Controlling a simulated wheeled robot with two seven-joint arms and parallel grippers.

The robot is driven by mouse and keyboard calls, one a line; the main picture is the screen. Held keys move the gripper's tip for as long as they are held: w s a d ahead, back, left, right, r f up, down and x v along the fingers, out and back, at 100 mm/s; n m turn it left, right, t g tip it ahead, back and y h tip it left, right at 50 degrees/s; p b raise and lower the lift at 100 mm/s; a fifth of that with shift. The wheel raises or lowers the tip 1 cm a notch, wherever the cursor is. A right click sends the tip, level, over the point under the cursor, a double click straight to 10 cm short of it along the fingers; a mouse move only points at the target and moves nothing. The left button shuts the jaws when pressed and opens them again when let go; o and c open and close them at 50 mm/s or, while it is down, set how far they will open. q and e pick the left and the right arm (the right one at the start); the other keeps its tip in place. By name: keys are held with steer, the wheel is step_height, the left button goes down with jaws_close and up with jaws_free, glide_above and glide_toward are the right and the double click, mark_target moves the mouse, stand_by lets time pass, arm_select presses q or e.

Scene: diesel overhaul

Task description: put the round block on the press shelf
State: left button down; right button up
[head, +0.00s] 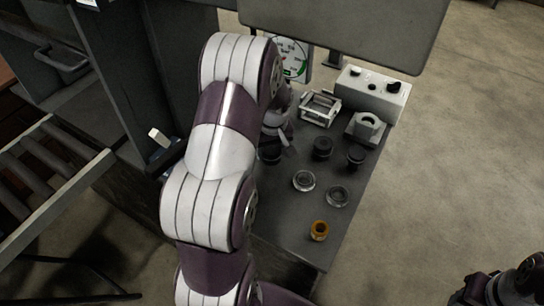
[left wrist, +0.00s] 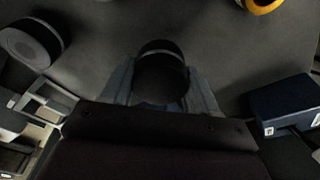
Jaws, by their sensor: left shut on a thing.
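The round block is a dark cylinder (left wrist: 162,72) between the grey fingers of my left gripper (left wrist: 162,92) in the left wrist view. The gripper is shut on it. In the head view my left gripper (head: 279,138) is over the far left part of the grey bench, partly hidden by my own arm. A dark round shape (head: 270,153) shows just below it and seems to be the held block. I cannot tell whether the block touches the bench. I cannot make out the press shelf for certain. My right gripper is not clearly in view.
On the bench stand dark round parts (head: 322,147) (head: 356,156), two metal rings (head: 304,181) (head: 337,196), a brass ring (head: 319,230), a metal frame (head: 320,108), a grey fixture (head: 366,128) and a control box (head: 373,93). A blue box (left wrist: 285,103) shows in the wrist view.

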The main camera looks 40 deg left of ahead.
mark_target(271, 159)
arm_select(q)
step_height(271, 159, down, 4)
steer(key=shift+w, duration=0.15)
steer(key=shift+f, duration=0.15)
steer(key=shift+c, duration=1.5)
jaws_free()
